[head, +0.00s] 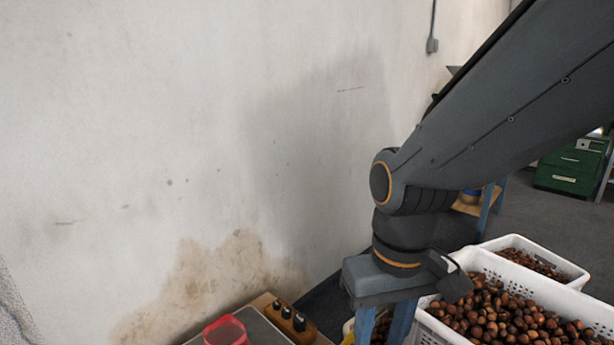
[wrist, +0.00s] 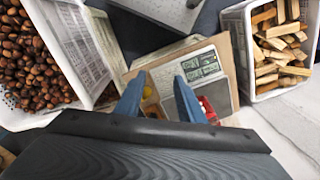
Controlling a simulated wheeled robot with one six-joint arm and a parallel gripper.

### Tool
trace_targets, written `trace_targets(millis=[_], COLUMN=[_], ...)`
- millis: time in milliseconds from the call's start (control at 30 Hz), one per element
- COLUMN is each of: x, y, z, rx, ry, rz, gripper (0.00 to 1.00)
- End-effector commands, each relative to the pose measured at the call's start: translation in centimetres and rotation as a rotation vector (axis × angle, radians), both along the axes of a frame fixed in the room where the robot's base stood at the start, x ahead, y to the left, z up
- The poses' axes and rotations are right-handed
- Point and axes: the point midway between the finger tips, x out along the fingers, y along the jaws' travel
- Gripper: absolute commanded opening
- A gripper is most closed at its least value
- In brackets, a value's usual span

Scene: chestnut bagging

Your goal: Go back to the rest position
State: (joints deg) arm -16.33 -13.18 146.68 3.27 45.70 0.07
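My gripper (head: 383,326) points down at the lower middle of the head view, beside the white chestnut crate. Its two blue fingers stand apart in both views. In the wrist view my gripper (wrist: 158,100) is open, with nothing seen held between the fingers. Beyond the fingers lies a scale (wrist: 201,66) with display panels on a tan board. A red object (wrist: 208,110) shows partly behind the right finger. In the head view a red, open-topped container (head: 226,331) sits at the bottom edge, cut off by the frame.
A white crate (head: 437,330) full of chestnuts stands right of my gripper, with a second chestnut crate (head: 568,271) behind it. A wooden holder (head: 270,302) with black-topped pieces is left of it. A crate (wrist: 238,40) of wood pieces shows at right. A stained wall (head: 200,130) rises at left.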

Motion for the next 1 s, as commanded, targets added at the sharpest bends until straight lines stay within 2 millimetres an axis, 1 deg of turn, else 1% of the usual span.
trace_targets(millis=[33, 100, 267, 600, 800, 1000], x=[-0.1, -0.1, 0.0, -0.3, -0.7, -0.7], y=[-0.5, -1.0, -2.5, -6.0, -7.7, -8.6], z=[1.1, 2.0, 4.0, 7.9, 9.6, 10.0], rx=[-0.003, -0.006, -0.015, -0.029, -0.035, -0.038], ry=[0.003, 0.003, 0.005, 0.008, 0.009, 0.009], rz=[-0.016, -0.036, -0.084, -0.185, -0.231, -0.251], gripper=[0.35, 0.35, 0.35, 0.35, 0.35, 0.35])
